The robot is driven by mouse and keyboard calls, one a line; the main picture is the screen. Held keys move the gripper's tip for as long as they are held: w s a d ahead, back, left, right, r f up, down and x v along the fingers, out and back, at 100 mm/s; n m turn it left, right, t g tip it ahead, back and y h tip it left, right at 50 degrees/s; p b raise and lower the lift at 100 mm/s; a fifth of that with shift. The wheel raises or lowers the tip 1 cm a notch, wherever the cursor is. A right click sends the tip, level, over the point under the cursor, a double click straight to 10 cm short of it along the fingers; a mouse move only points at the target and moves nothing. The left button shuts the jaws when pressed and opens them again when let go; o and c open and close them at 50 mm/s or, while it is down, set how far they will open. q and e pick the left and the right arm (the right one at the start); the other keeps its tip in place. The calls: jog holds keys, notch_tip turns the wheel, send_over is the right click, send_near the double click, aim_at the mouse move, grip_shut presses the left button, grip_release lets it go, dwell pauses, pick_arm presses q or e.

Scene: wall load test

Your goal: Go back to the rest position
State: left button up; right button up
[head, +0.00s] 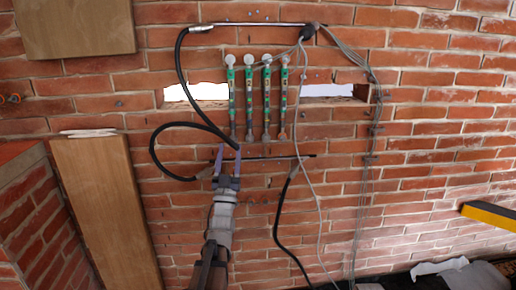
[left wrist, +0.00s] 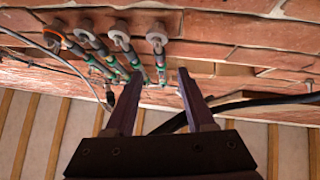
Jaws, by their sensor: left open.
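My left gripper (head: 228,158) is in the lower middle of the head view, in front of the brick wall (head: 430,120). Its two purple fingers are spread apart, with nothing seen held between them. Several green rod-like gauges (head: 249,100) with round white heads hang on the wall just above the fingertips. In the left wrist view the open fingers (left wrist: 158,88) point toward these gauges (left wrist: 132,55). A black hose (left wrist: 260,101) passes behind the fingers; I cannot tell whether they touch it. My right gripper is not in view.
A thin rod (head: 290,157) with hose ends lies across the wall beside the fingertips. Another rod (head: 250,24) runs above the gauges. Grey cables (head: 367,150) hang at right. A wooden board (head: 105,210) stands at left. A yellow level (head: 490,214) is at far right.

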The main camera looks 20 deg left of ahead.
pick_arm(q)
jog(key=w+d+f+g+h, duration=0.2)
jog(key=w+d+f+g, duration=0.15)
jog(key=f, duration=0.35)
jog(key=w+d+f+g+h, duration=0.2)
jog(key=w+d+f+g, duration=0.15)
jog(key=f, duration=0.45)
jog(key=s+d+f+m+g+h, duration=0.1)
jog(key=s+d+f+g+h, duration=0.15)
jog(key=f, duration=0.35)
jog(key=s+d+f+m+g+h, duration=0.1)
jog(key=d+f+g, duration=0.3)
jog(key=f, duration=0.1)
jog(key=s+d+f+m+g+h, duration=0.1)
jog(key=s+d+f+g, duration=0.45)
jog(key=s, duration=0.35)
jog(key=s+d+f+m+g+h, duration=0.1)
jog(key=s+d+f+g, duration=0.45)
jog(key=s, duration=0.35)
jog(key=s+d+r+m+g+y+p, duration=0.15)
jog(key=s+d+m, duration=0.25)
jog(key=s+d, duration=0.5)
notch_tip(320, 180, up, 38)
jog(key=w+d+p, duration=0.1)
jog(key=d+p, duration=0.1)
jog(key=p, duration=3.6)
jog(key=shift+w+d+f, duration=0.15)
jog(key=shift+d, duration=0.05)
